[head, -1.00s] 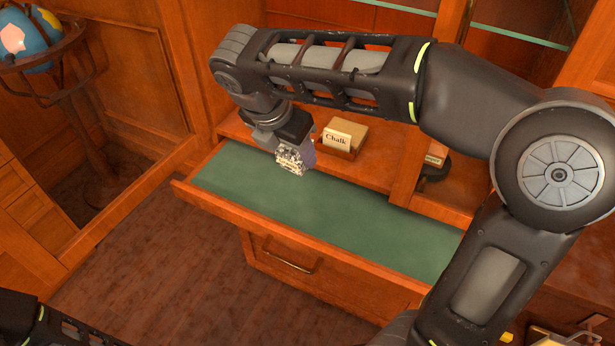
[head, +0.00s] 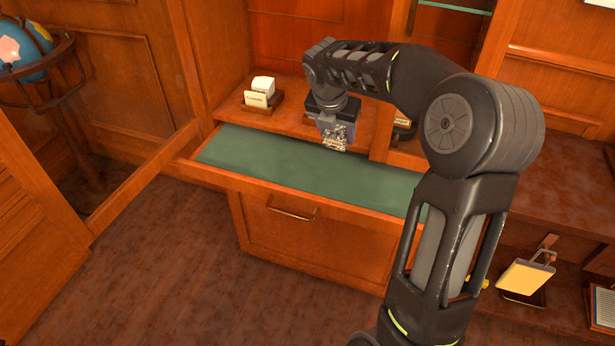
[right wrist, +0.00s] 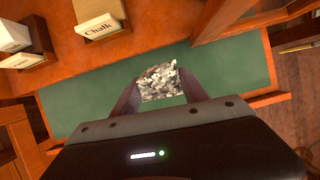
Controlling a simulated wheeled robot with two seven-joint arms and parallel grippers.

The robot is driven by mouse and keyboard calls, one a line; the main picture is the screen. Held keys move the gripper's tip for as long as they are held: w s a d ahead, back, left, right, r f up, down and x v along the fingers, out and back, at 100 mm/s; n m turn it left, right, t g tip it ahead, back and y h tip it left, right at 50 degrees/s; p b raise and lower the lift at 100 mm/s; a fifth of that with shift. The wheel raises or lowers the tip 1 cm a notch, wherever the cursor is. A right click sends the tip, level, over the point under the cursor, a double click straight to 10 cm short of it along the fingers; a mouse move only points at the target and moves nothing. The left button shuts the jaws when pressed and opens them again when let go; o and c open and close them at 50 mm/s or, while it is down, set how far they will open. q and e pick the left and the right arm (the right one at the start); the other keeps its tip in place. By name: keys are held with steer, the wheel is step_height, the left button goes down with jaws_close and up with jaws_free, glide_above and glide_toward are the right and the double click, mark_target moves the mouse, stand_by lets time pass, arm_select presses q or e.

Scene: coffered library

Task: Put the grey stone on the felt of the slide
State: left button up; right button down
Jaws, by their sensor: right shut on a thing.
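The grey stone (head: 333,141) is a rough, speckled grey-white lump. My right gripper (head: 337,136) is shut on it and holds it over the back part of the pulled-out slide (head: 250,186). In the right wrist view the stone (right wrist: 160,80) sits between the two fingers, with green felt (right wrist: 215,62) around it in the picture. The slide's green felt (head: 270,165) is bare. The stone appears to be above the felt; the exact gap is hard to tell. My left gripper is not in view.
A card box (head: 262,93) stands on the desk behind the slide. A box labelled Chalk (right wrist: 100,22) shows in the wrist view. A drawer (head: 300,235) is below the slide. A globe (head: 28,52) stands at far left. A yellow object (head: 525,277) is at right.

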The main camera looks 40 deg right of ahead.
mark_target(334, 146)
steer(key=shift+w+n, duration=0.35)
steer(key=shift+n, duration=0.05)
steer(key=shift+f, duration=2.45)
steer(key=shift+f+b, duration=0.55)
steer(key=shift+f, duration=1.95)
steer(key=shift+f, duration=0.1)
steer(key=c, duration=0.6)
jaws_free()
